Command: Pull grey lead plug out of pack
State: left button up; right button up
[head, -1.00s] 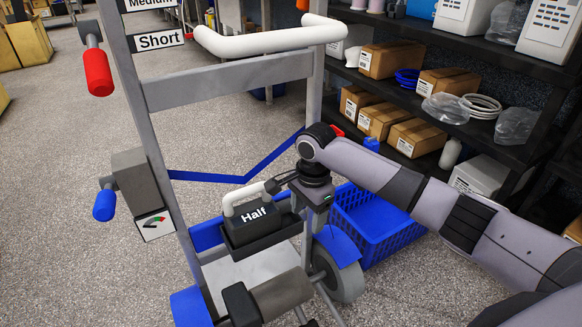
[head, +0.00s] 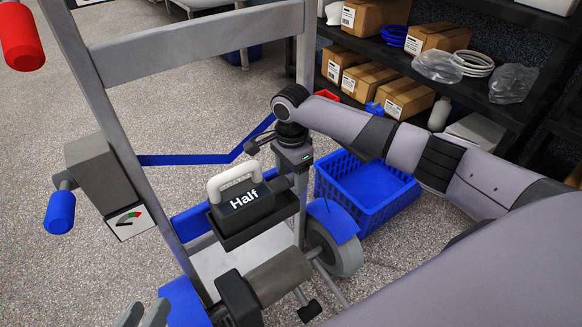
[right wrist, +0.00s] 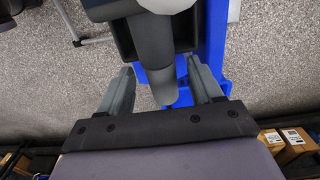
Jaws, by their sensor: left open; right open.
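The pack (head: 250,219) is a dark box labelled "Half" with a white handle (head: 232,181), seated in a dark holder on the cart. In the right wrist view the grey lead plug (right wrist: 160,72) is a dark grey tapered piece sticking out of the pack (right wrist: 110,8) towards my gripper. My right gripper (right wrist: 160,66) is open, with one finger on each side of the plug and visible gaps. In the head view my right wrist is just right of the pack; its fingertips are hard to make out. My left gripper (head: 143,312) is open and empty at the bottom left edge.
The grey cart frame (head: 95,100) rises around the pack, with a red grip (head: 20,36) and a blue knob (head: 60,212) on its left. A blue crate (head: 365,190) stands on the floor behind my right arm. Shelves with boxes (head: 405,95) line the back right.

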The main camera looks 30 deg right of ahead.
jog(key=shift+f, duration=0.35)
